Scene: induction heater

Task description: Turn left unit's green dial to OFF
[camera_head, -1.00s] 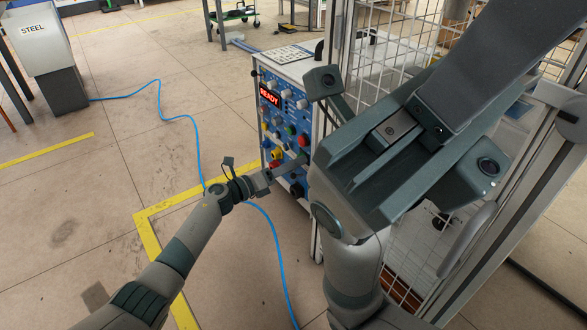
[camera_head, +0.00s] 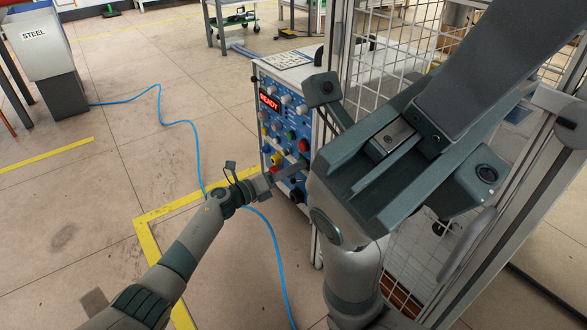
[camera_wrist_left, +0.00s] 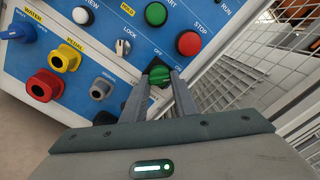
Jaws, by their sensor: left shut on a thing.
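The left unit (camera_head: 265,78) is a white cabinet with a blue control panel in the head view. Its green dial (camera_wrist_left: 160,76) shows in the left wrist view, below the green START and red STOP buttons. My left gripper (camera_wrist_left: 158,80) is shut on the dial, one finger on each side. Small ON/OFF lettering stands beside the dial, but its exact setting is hard to read. In the head view my left gripper (camera_head: 288,170) reaches the lower panel and hides the dial. My right gripper (camera_head: 455,90) is large and close at the right; its fingertips are not clear.
A red STOP button (camera_wrist_left: 189,43), green START button (camera_wrist_left: 156,14), LOCK knob (camera_wrist_left: 123,47) and yellow connector (camera_wrist_left: 65,58) surround the dial. A wire mesh fence (camera_head: 400,65) stands right of the unit. A blue hose (camera_head: 195,140) crosses the floor. Open floor lies at left.

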